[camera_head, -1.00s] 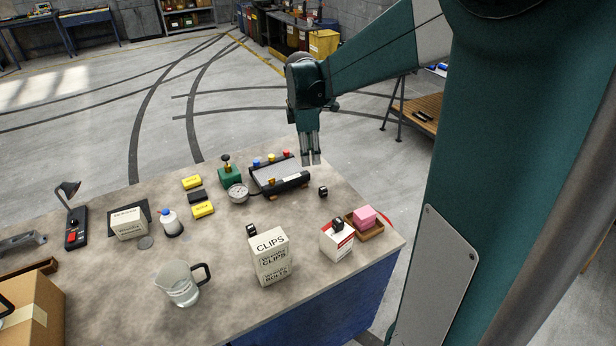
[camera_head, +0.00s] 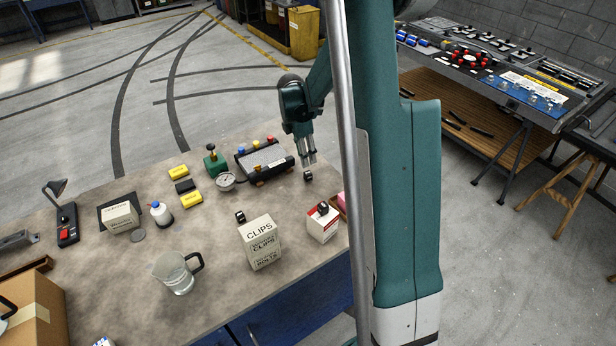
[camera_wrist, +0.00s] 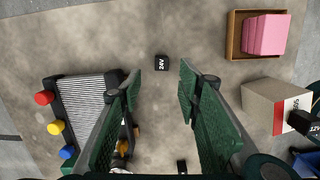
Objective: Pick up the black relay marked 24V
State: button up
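The black relay marked 24V (camera_wrist: 162,62) lies on the worktable, its white label readable in the wrist view. In the head view it is the small black block (camera_head: 308,176) near the table's far right edge. My gripper (camera_head: 308,160) is above the table close to this relay. In the wrist view my gripper (camera_wrist: 158,85) is open, its two green fingers apart with nothing between them. The relay shows just beyond the fingertips, roughly in line with the gap.
Another small black block (camera_wrist: 305,122), its label partly legible, sits on a white-and-red box (camera_head: 322,224). Another black block (camera_head: 240,216) stands behind the CLIPS box (camera_head: 262,245). A black panel device (camera_head: 264,160) with colored knobs is left of the gripper. A wooden tray (camera_wrist: 235,38) holds pink blocks.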

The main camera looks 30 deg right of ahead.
aim_at(308, 173)
notch_tip(308, 173, down, 3)
jog(key=shift+r, duration=0.15)
dwell(0.3)
jog(key=shift+d+f, duration=0.15)
jog(key=shift+f, duration=1.15)
jog(key=shift+s+d+f+p, duration=0.1)
jog(key=shift+d+f+p, duration=0.05)
jog(key=shift+f, duration=0.7)
jog(key=shift+s+d+f+p, duration=0.1)
jog(key=shift+d+f+p, duration=0.1)
jog(key=shift+f, duration=0.65)
jog(key=shift+s+d+f+p, duration=0.1)
jog(key=shift+d+f, duration=0.05)
jog(key=shift+f, duration=0.7)
jog(key=shift+c, duration=0.4)
jog(key=c, duration=0.8)
